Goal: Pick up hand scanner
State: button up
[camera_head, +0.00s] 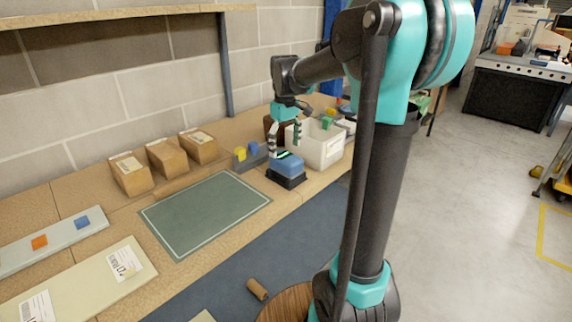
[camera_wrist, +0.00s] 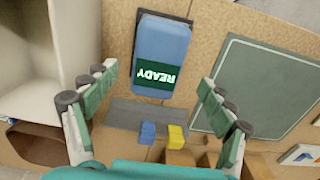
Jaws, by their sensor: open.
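The hand scanner (camera_head: 286,164) is a blue block-shaped device resting on a dark base on the bench. In the wrist view it shows as a blue body (camera_wrist: 163,45) with a green panel reading "READY", upside down. My gripper (camera_head: 285,143) is open just above the scanner in the head view. In the wrist view its two fingers (camera_wrist: 158,92) stand wide apart, with the scanner between and beyond them. I see no contact between fingers and scanner. Part of the dark base is hidden under the scanner.
A white bin (camera_head: 322,150) stands close to the right of the scanner. A grey holder (camera_head: 249,161) with a yellow and a blue block is behind it. Several cardboard boxes (camera_head: 166,157) line the wall. A green mat (camera_head: 205,212) lies clear to the left.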

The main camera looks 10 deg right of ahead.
aim_at(286, 156)
jog(key=shift+d+f, duration=0.2)
jog(key=shift+f, duration=2)
jog(key=shift+f, duration=0.2)
jog(key=shift+c, duration=0.3)
jog(key=c, duration=1.4)
